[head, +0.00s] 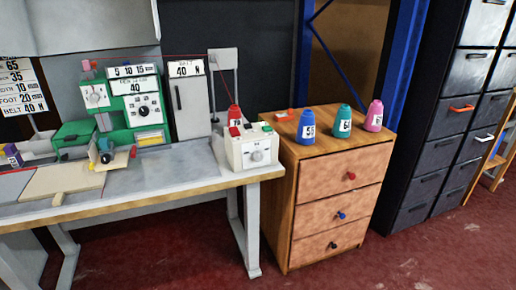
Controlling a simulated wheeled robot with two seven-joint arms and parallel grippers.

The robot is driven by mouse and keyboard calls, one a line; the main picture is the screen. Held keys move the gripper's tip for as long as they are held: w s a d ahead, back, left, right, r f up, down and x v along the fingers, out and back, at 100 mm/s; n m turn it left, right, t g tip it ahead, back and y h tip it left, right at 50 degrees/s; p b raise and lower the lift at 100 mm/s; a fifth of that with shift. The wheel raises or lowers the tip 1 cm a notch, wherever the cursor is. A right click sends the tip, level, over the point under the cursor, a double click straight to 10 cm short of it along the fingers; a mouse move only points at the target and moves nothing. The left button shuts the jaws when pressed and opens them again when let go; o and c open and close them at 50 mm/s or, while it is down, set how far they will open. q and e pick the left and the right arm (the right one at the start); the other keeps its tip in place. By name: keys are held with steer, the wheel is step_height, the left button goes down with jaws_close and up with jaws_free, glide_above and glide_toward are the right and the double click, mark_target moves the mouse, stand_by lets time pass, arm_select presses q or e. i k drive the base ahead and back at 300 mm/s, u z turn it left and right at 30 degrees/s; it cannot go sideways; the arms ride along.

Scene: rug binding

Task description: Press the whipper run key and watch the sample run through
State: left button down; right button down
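A green and white machine (138,106) stands at the back of the grey-topped bench, with a dial on its front and signs reading "5 10 15" and "40". A white control box (251,153) sits at the bench's right end, with a round dial on its front. On its top are a red button (235,131) and a small green button (267,128). I cannot tell which button is the run key. A thin red thread runs above the machine. Neither of my grippers is in view.
Dark filing drawers (425,180) stand farther right. A pale board (62,182) lies on the bench (130,200) at left. Red floor in front is clear.

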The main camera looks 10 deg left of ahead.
mark_target(267, 128)
steer(key=z, duration=0.7)
steer(key=i, duration=1.3)
steer(key=u, duration=0.7)
